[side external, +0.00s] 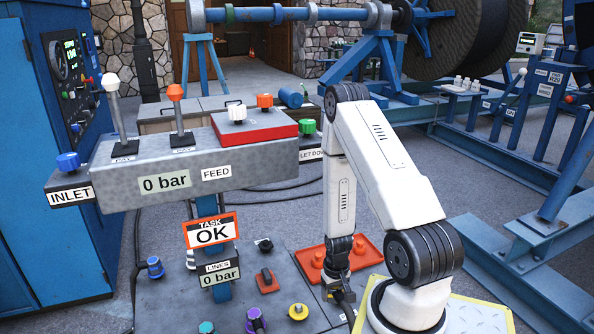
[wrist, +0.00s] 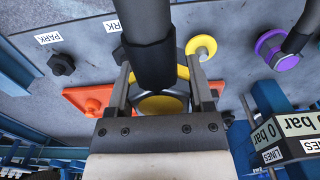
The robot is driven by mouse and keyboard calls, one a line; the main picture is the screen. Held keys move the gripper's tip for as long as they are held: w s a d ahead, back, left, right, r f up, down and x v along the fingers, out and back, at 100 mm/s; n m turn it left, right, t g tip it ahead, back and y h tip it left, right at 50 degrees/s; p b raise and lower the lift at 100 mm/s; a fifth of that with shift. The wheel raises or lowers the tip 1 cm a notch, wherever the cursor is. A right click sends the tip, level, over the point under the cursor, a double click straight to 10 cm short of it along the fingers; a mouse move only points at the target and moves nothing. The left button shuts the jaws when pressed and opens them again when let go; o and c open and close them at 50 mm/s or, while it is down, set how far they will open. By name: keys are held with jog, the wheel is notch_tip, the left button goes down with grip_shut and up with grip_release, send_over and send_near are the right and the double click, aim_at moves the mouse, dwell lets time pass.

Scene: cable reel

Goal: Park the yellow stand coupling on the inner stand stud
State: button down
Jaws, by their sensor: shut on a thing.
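My gripper (wrist: 160,97) is shut on the yellow coupling (wrist: 182,72), which has a thick black hose running from it. In the side view my gripper (side external: 338,290) points down near the orange plate (side external: 372,250), with the coupling mostly hidden. In the wrist view a black stud (wrist: 61,64) stands by a PARK label (wrist: 48,38). A second dark stud (wrist: 119,56) by another PARK label is partly hidden by the hose. I cannot tell which is the inner one. The held coupling looks apart from both.
A yellow round fitting (side external: 298,311) and a purple coupling (side external: 256,318) with a hose sit on the grey panel. A display post (side external: 218,275) stands behind them. The control box (side external: 180,170) with levers overhangs the panel at left.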

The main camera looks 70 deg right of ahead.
jog(key=d+f, duration=0.1)
jog(key=d, duration=1)
jog(key=shift+d+f, duration=0.15)
jog(key=shift+f, duration=0.2)
jog(key=shift+f, duration=4.2)
jog(key=shift+f, duration=0.5)
grip_release()
jog(key=shift+r, duration=0.1)
jog(key=shift+r, duration=3.85)
